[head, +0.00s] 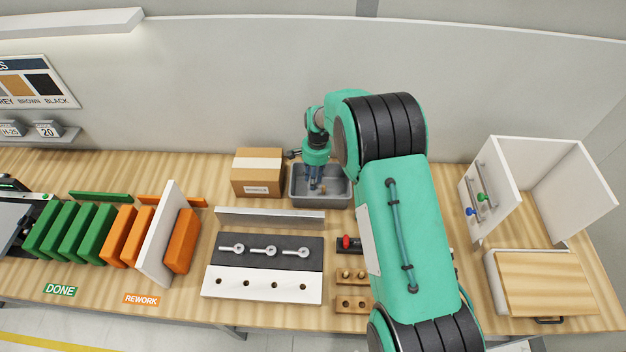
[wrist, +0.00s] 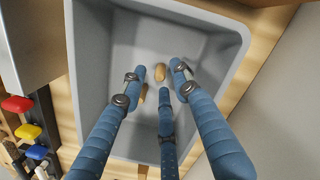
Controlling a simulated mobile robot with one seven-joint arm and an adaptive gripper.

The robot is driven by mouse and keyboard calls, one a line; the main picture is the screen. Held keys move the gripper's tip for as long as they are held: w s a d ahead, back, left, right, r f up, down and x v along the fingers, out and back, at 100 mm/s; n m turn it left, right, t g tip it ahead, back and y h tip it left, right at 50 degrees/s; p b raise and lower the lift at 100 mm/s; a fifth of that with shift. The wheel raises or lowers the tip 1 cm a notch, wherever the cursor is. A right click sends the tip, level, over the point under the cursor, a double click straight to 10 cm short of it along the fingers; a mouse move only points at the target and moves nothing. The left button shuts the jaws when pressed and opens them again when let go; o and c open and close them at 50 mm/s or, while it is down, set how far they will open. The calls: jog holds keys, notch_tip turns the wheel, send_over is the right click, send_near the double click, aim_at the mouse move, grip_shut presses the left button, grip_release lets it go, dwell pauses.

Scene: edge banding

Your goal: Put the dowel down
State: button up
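My gripper (head: 316,188) reaches down into a grey bin (head: 334,203) at the back of the bench. In the wrist view its three blue fingers (wrist: 160,76) are spread apart, with gaps between the tips. A short wooden dowel (wrist: 160,72) shows between the fingertips, with no finger visibly closed on it. A second wooden piece (wrist: 144,92) shows beside the left finger, partly hidden. I cannot tell exactly how far the fingertips are above the bin floor. The bin also shows in the wrist view (wrist: 90,60).
A cardboard box (head: 258,182) stands just left of the bin. In front are a panel with metal fittings (head: 268,250) and drilled wooden blocks (head: 352,276). A white open cabinet (head: 565,175) stands at right. Green and orange boards (head: 75,230) stand at left.

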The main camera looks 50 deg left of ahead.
notch_tip(320, 180, up, 12)
jog(key=w+b, duration=0.1)
jog(key=shift+f, duration=0.25)
jog(key=shift+w, duration=0.1)
dwell(0.6)
dwell(0.4)
